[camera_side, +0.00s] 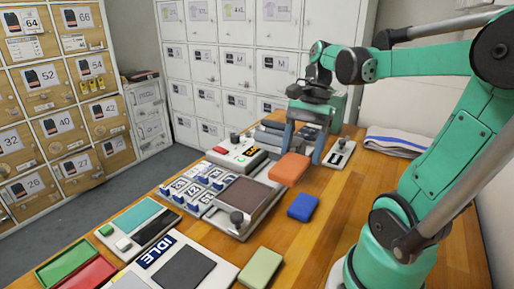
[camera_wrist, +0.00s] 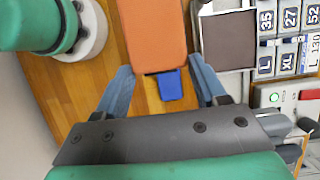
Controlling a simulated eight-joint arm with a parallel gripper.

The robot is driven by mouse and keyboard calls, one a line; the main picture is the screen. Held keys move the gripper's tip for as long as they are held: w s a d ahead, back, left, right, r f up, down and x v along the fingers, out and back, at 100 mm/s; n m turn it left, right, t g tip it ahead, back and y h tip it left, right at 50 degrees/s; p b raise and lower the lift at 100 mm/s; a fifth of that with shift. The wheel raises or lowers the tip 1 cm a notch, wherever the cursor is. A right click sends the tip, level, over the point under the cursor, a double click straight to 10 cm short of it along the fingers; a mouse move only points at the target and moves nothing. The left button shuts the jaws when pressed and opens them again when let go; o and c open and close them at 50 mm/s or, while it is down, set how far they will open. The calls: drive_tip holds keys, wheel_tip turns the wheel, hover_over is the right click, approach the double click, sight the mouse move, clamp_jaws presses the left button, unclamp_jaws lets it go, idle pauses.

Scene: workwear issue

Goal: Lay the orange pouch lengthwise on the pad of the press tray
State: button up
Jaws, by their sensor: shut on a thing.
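The orange pouch (camera_side: 289,169) is held above the table, to the right of the press tray (camera_side: 238,231). My gripper (camera_side: 301,158) is shut on it, with one finger on each side. In the wrist view the orange pouch (camera_wrist: 155,35) reaches away from between the fingertips of my gripper (camera_wrist: 160,70). The tray's brown pad (camera_side: 244,194) is bare; in the wrist view the pad (camera_wrist: 229,40) lies to the right of the pouch.
A blue pouch (camera_side: 303,207) lies on the table near the held pouch. A green pouch (camera_side: 261,268) lies in front. Several size tags (camera_side: 200,186) sit left of the pad. An IDLE board (camera_side: 185,265) is front left.

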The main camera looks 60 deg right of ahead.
sight(297, 157)
wheel_tip(297, 157, up, 3)
drive_tip(key=shift+r, duration=0.1)
drive_tip(key=shift+w+r+n, duration=0.15)
drive_tip(key=shift+w+n, duration=0.1)
drive_tip(key=shift+n, duration=0.05)
drive_tip(key=w+a+f+n+g+h, duration=0.1)
drive_tip(key=w+a+n+g+h, duration=0.1)
drive_tip(key=w+a+n, duration=0.45)
drive_tip(key=w+a+f+n+g+h, duration=0.15)
drive_tip(key=w+a+n, duration=0.25)
drive_tip(key=w+n, duration=0.55)
drive_tip(key=s+d+r+n+g, duration=0.1)
drive_tip(key=s+d, duration=0.5)
drive_tip(key=d, duration=0.3)
drive_tip(key=s+d+r, duration=0.1)
drive_tip(key=s+d, duration=0.4)
drive_tip(key=d, duration=0.4)
drive_tip(key=s+d, duration=0.4)
drive_tip(key=s, duration=0.6)
drive_tip(key=s+d, duration=0.4)
drive_tip(key=s, duration=0.6)
drive_tip(key=shift+h, duration=0.45)
drive_tip(key=f, duration=1.4)
drive_tip(key=shift+a+f, duration=0.15)
drive_tip(key=shift+a, duration=0.05)
drive_tip(key=shift+f, duration=2.45)
